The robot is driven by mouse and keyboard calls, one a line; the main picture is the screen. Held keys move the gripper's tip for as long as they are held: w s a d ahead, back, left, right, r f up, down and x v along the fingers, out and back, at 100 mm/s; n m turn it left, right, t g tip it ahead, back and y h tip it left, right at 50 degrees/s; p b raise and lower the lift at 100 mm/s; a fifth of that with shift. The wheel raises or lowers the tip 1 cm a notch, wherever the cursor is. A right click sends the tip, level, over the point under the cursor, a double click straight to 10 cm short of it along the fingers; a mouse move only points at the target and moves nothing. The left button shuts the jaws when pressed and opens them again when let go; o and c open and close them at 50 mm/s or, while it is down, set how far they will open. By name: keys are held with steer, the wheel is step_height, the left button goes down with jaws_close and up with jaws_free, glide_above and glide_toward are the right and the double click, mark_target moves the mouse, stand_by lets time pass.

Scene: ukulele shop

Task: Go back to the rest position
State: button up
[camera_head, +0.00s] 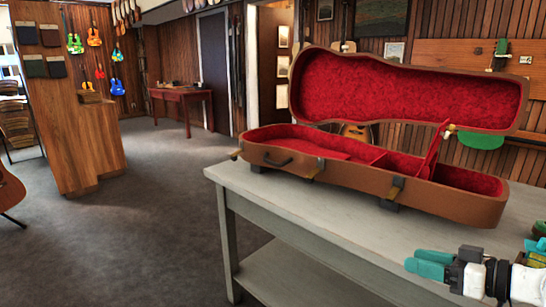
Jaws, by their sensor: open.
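My gripper (430,263) is at the lower right of the head view, with teal fingertips pointing left over the grey table (290,205). It is open, and I see nothing between its fingers. An open brown ukulele case (380,190) with red lining stands on the table behind and to the left of the gripper, apart from it. Its lid (405,90) is raised, and a small red inner flap (433,150) stands up. No ukulele shows in the case. Most of my arm is cut off by the right edge.
Small green and brown items (538,240) show at the right edge, too cut off to tell. A wooden display counter (95,145) stands at the left, with colourful ukuleles on the wall behind. A reddish desk (182,92) is at the back. The grey carpet (150,220) between is clear.

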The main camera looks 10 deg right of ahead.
steer(key=s+a+f+m+g+h, duration=0.25)
steer(key=s+a+f+g, duration=0.2)
steer(key=s+f, duration=0.65)
steer(key=s+a+f+m+g+h, duration=0.1)
steer(key=s+a+f+g+h, duration=0.4)
steer(key=f, duration=1)
steer(key=s+a+f+g, duration=0.1)
steer(key=s+f+g, duration=0.15)
steer(key=s, duration=1.25)
step_height(320, 180, up, 17)
steer(key=p, duration=1.7)
steer(key=shift+w+m+p, duration=0.35)
steer(key=shift+m, duration=0.1)
